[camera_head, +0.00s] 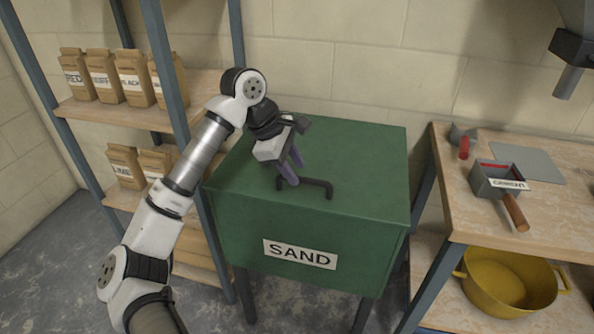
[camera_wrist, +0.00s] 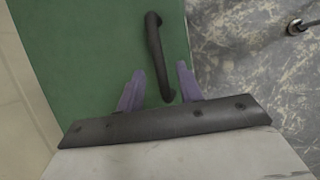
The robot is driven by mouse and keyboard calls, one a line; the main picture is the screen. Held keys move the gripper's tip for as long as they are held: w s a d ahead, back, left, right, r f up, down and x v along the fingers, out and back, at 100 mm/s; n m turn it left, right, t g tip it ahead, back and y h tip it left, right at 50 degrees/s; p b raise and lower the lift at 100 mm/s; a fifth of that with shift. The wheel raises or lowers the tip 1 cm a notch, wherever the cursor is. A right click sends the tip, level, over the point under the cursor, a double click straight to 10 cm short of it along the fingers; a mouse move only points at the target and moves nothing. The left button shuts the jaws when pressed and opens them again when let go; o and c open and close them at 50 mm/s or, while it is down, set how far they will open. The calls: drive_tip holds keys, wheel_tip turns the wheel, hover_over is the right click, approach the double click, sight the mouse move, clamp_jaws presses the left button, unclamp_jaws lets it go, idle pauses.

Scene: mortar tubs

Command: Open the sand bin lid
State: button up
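The green sand bin (camera_head: 330,235) stands in the middle of the head view with a white SAND label on its front. Its flat green lid (camera_head: 362,150) is down. A black bar handle (camera_head: 318,183) lies near the lid's front edge. My gripper (camera_head: 289,173) is over the handle's left end. In the wrist view the handle (camera_wrist: 155,52) runs away from between the two purple fingers of my gripper (camera_wrist: 158,82). The fingers are spread apart, one on each side of the handle's near end. I see a gap on both sides and no clear contact.
A shelf (camera_head: 95,112) with several paper bags stands close on the left. A workbench (camera_head: 555,210) on the right holds a CEMENT box (camera_head: 490,178) and a grey plate (camera_head: 528,163). A yellow tub (camera_head: 508,285) is below it. A block wall (camera_head: 345,70) is behind.

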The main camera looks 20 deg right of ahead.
drive_tip(key=shift+x, duration=1.05)
clamp_jaws()
